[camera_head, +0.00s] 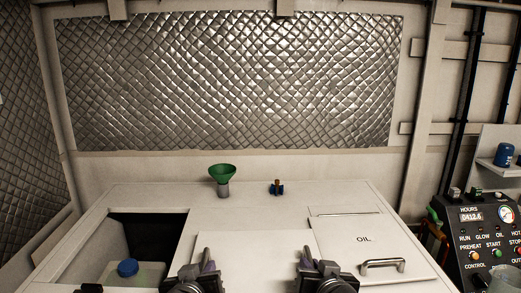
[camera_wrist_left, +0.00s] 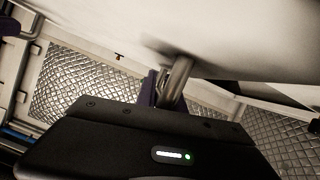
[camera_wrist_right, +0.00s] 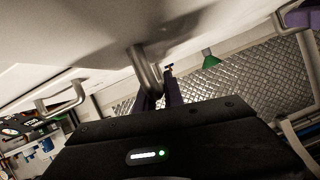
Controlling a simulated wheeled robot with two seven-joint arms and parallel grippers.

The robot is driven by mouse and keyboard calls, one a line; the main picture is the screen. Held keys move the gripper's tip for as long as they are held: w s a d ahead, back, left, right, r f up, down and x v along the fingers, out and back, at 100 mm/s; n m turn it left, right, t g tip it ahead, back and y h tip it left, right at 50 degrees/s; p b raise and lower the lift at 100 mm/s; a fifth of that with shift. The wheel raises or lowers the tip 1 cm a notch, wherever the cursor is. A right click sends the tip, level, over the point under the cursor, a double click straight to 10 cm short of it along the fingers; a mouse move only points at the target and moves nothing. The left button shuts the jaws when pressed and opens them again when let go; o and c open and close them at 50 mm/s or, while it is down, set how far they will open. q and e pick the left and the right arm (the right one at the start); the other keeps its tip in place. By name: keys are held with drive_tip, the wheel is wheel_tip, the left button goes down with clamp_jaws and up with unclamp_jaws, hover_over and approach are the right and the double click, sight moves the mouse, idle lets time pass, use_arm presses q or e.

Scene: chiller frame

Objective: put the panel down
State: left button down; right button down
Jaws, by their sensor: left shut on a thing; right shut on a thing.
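The white panel (camera_head: 260,262) shows low in the middle of the head view, between my two grippers. Its near edge is out of the picture. My left gripper (camera_head: 207,262) is shut on a metal handle (camera_wrist_left: 178,82) at the panel's left side; the panel's pale face (camera_wrist_left: 250,35) fills the top of the left wrist view. My right gripper (camera_head: 316,264) is shut on a second metal handle (camera_wrist_right: 146,72) at the panel's right side, with the pale face (camera_wrist_right: 80,50) above. I cannot tell whether the panel touches the white top (camera_head: 290,210) beneath it.
An open dark bay (camera_head: 150,232) at left holds a blue-capped container (camera_head: 128,268). A green funnel (camera_head: 222,172) and a small blue-and-brass fitting (camera_head: 277,187) stand behind the panel.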

use_arm(q)
drive_tip(key=shift+r, duration=0.2)
use_arm(e)
drive_tip(key=shift+r, duration=0.2)
